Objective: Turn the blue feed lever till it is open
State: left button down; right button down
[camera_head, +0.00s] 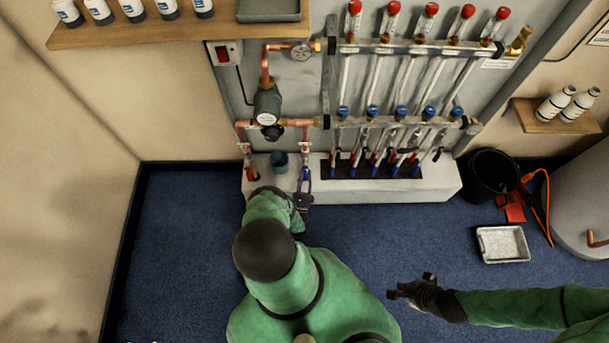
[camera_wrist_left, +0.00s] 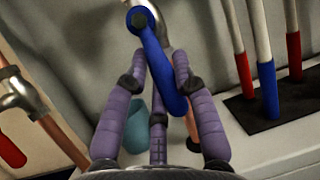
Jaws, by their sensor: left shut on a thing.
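The blue feed lever (camera_head: 306,175) hangs from its pivot at the foot of the copper drop pipe, right of the teal cup. In the left wrist view the lever (camera_wrist_left: 163,65) runs from its pivot at the top down and slightly right. My left gripper (camera_wrist_left: 160,66) has its purple fingers on both sides of the lever and is shut on it. In the head view this gripper (camera_head: 300,196) is low in front of the white plinth, partly hidden by my arm. My right gripper (camera_head: 408,291) is over the blue floor at the right, its fingers apart and empty.
A red lever (camera_head: 251,172) is on the pipe to the left. The teal cup (camera_head: 279,162) stands between the two pipes. Several red and blue manifold pipes (camera_head: 385,150) rise close on the right. A black bucket (camera_head: 493,175) and a tray (camera_head: 503,244) are on the floor.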

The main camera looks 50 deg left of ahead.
pick_arm(q)
jog(key=c, duration=1)
grip_release()
jog(key=shift+w, duration=0.1)
jog(key=shift+s+d+f, duration=0.25)
jog(key=shift+s+d, duration=0.1)
jog(key=shift+s, duration=0.05)
jog(key=s+d, duration=0.8)
jog(key=s, duration=0.1)
jog(key=shift+s, duration=0.1)
